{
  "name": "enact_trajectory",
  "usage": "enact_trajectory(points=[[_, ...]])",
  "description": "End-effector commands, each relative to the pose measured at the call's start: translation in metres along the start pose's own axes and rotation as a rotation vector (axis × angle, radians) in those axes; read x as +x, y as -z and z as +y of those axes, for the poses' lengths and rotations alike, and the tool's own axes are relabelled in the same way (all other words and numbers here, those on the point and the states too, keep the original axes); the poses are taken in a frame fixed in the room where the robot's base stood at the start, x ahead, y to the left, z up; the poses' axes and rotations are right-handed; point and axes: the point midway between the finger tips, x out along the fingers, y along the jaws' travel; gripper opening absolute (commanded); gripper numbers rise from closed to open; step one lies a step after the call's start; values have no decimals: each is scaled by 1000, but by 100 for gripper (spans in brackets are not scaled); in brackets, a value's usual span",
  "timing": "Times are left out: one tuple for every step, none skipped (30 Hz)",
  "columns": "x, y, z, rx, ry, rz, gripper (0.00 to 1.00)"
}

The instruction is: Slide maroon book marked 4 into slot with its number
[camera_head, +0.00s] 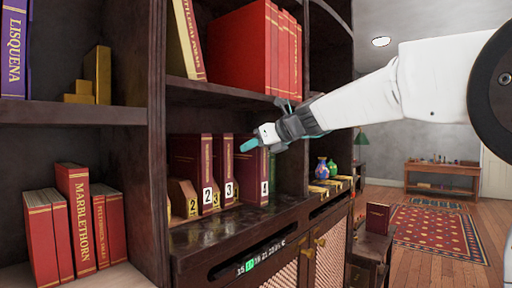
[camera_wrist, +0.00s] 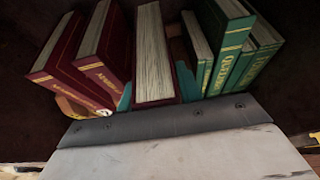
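The maroon book marked 4 (camera_head: 250,177) stands upright on the middle shelf, its white number label facing out. My gripper (camera_head: 250,145) is at its upper part. In the wrist view, a maroon book with pale page edges (camera_wrist: 155,60) stands between my two teal fingers, which appear to press on both sides. To its left are maroon books marked 2 (camera_head: 206,165) and 3 (camera_head: 228,160). Wooden slot blocks marked 2 (camera_head: 192,207) and 3 (camera_head: 215,198) show beside them. A slot marked 4 is not visible; whether the book is seated cannot be told.
Green books (camera_wrist: 230,45) stand close on the right in the wrist view. Maroon books (camera_wrist: 98,55) are close on the left. The dark shelf front (camera_head: 215,237) is bare. Vases (camera_head: 322,168) stand farther right, and another maroon book (camera_head: 377,218) rests on a small stand.

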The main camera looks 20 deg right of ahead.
Motion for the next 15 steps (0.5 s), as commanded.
enact_trajectory(points=[[-1, -1, 0, -1, 0, -2, 50], [-1, -1, 0, -1, 0, -2, 56], [-1, -1, 0, -1, 0, -2, 56], [-1, -1, 0, -1, 0, -2, 56], [-1, -1, 0, -1, 0, -2, 56], [0, -1, 0, -1, 0, -1, 56], [0, -1, 0, -1, 0, -1, 56], [0, -1, 0, -1, 0, -1, 56], [0, 1, 0, -1, -1, 2, 56], [0, 1, 0, -1, -1, 2, 56], [-2, 1, 0, -1, -1, 1, 56], [-4, 0, 0, -1, 0, 1, 56], [-7, 0, 0, -1, 0, 1, 56], [-11, 0, 0, -1, 0, 1, 56], [-17, 0, 0, -1, 1, 0, 56]])
